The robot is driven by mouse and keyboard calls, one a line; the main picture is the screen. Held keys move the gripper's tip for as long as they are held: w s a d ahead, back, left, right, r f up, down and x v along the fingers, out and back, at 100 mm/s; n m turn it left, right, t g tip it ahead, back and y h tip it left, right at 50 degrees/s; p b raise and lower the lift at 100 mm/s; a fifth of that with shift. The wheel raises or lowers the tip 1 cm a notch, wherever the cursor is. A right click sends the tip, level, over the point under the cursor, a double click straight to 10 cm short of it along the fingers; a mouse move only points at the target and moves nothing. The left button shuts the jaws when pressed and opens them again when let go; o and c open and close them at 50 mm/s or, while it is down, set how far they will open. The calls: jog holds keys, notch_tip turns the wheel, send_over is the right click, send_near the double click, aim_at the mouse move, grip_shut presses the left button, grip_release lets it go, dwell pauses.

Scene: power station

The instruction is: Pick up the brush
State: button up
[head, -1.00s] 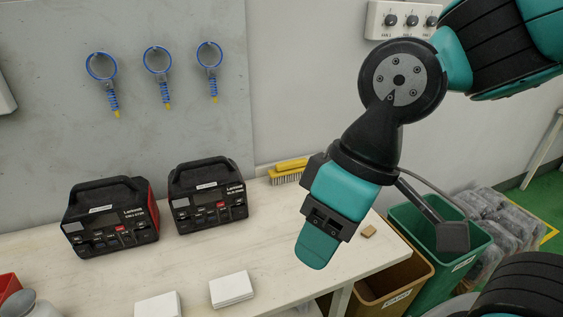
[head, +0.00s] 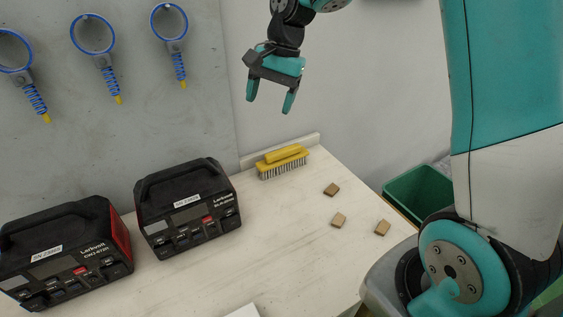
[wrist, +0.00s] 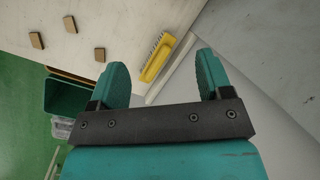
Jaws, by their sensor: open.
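The yellow brush (head: 282,160) lies on the white bench near its back edge, bristles facing forward and down. My gripper (head: 268,104) is open and empty, with its fingers pointing down, well above the bench and the brush. In the wrist view the brush (wrist: 157,58) shows beyond and between the two teal fingers of my gripper (wrist: 160,72), apart from them. Nothing hides the brush in either view.
Two black power units (head: 188,208) (head: 65,254) stand on the bench to the left. Several small brown blocks (head: 339,220) lie right of the brush. A low ledge (head: 314,139) runs behind it. A green bin (head: 418,192) stands beyond the bench's right end. Blue rings (head: 93,34) hang on the wall.

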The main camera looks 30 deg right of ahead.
aim_at(283, 149)
jog(key=w+d+f+m, duration=0.7)
jog(key=w+d+m, duration=0.1)
jog(key=d, duration=0.4)
jog(key=shift+m, duration=0.3)
jog(key=x, duration=1.2)
jog(key=shift+s+d+f, duration=0.15)
jog(key=shift+s+d, duration=0.05)
jog(key=shift+d, duration=0.05)
jog(key=shift+d+p+x, duration=0.2)
jog(key=shift+p+x, duration=0.4)
jog(key=shift+x, duration=2.35)
jog(key=shift+w, duration=0.2)
jog(key=c, duration=0.9)
